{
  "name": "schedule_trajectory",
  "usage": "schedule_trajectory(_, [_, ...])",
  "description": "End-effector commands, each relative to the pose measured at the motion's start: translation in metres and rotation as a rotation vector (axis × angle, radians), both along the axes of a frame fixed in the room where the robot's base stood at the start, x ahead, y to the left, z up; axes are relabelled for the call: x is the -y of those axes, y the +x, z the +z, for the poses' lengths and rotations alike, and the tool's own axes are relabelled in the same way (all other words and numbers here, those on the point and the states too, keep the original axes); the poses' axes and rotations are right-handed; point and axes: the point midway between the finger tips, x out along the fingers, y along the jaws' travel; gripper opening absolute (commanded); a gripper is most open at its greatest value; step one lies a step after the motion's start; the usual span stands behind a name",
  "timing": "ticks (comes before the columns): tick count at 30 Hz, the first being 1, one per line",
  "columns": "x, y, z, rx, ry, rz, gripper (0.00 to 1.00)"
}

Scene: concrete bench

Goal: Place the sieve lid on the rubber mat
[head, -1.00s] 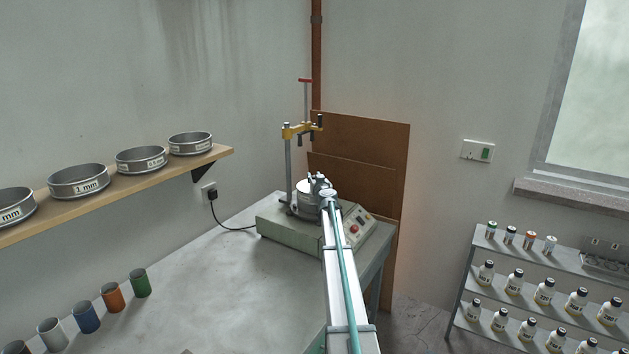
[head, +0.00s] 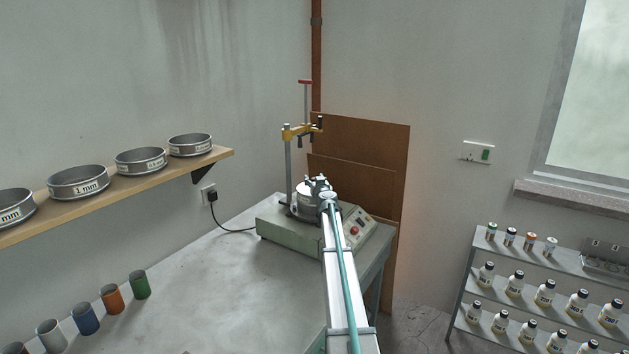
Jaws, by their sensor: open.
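A round, pale metal sieve stack (head: 304,203) stands on the shaker machine at the far end of the bench. Its top looks like the sieve lid (head: 303,187), partly hidden by my gripper and too small to make out clearly. My gripper (head: 316,181) is open at the right side of the lid's top. I cannot tell whether its fingers touch the lid. I cannot make out a rubber mat in this view.
The shaker (head: 280,232) has a yellow clamp bar (head: 300,130) on a post above the stack. Coloured cups (head: 112,298) stand at the bench's left. Sieves (head: 78,182) sit on the wall shelf. The bench middle (head: 220,290) is clear.

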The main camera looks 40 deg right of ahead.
Motion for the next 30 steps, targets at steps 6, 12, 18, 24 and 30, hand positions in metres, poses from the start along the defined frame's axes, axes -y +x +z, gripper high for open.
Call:
schedule_trajectory(6, [-0.006,-0.012,-0.003,0.001,0.000,0.000,0.54])
schedule_trajectory(12, [-0.024,-0.047,-0.006,0.000,-0.002,0.000,0.54])
schedule_trajectory(18, [-0.038,-0.079,-0.003,0.000,0.000,-0.001,0.54])
schedule_trajectory(24, [-0.045,-0.095,-0.001,0.000,0.000,-0.001,0.60])
schedule_trajectory(30, [-0.046,-0.098,0.000,0.000,0.001,0.000,0.60])
